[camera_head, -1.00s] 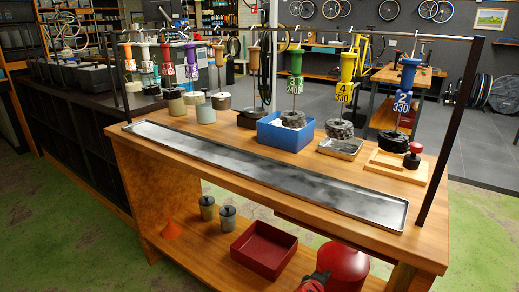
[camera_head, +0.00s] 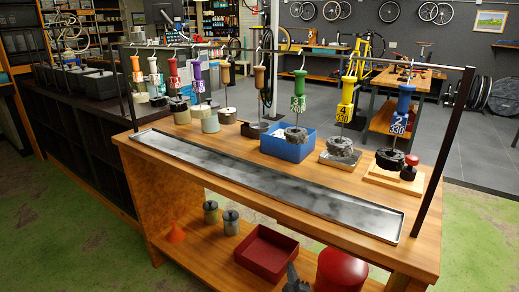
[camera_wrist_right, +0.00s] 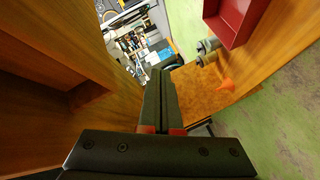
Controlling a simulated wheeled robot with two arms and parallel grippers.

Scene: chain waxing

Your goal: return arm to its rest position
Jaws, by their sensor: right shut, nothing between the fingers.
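My right gripper (camera_head: 293,277) shows at the bottom edge of the head view as a small dark grey shape. It is in front of the bench's lower shelf, between the red tray (camera_head: 266,252) and the red round container (camera_head: 342,270). In the right wrist view its two dark fingers (camera_wrist_right: 160,98) are together, with nothing between them. Red patches show at their base. Most of my right arm is out of the head view. My left gripper is not in view.
The wooden bench (camera_head: 131,149) carries a long metal tray (camera_head: 270,184). Numbered coloured handles, such as the blue one (camera_head: 401,104), hang from a rail above several pots. Wooden panels (camera_wrist_right: 55,95) are close on the left in the right wrist view. Green floor (camera_head: 470,235) lies clear at right.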

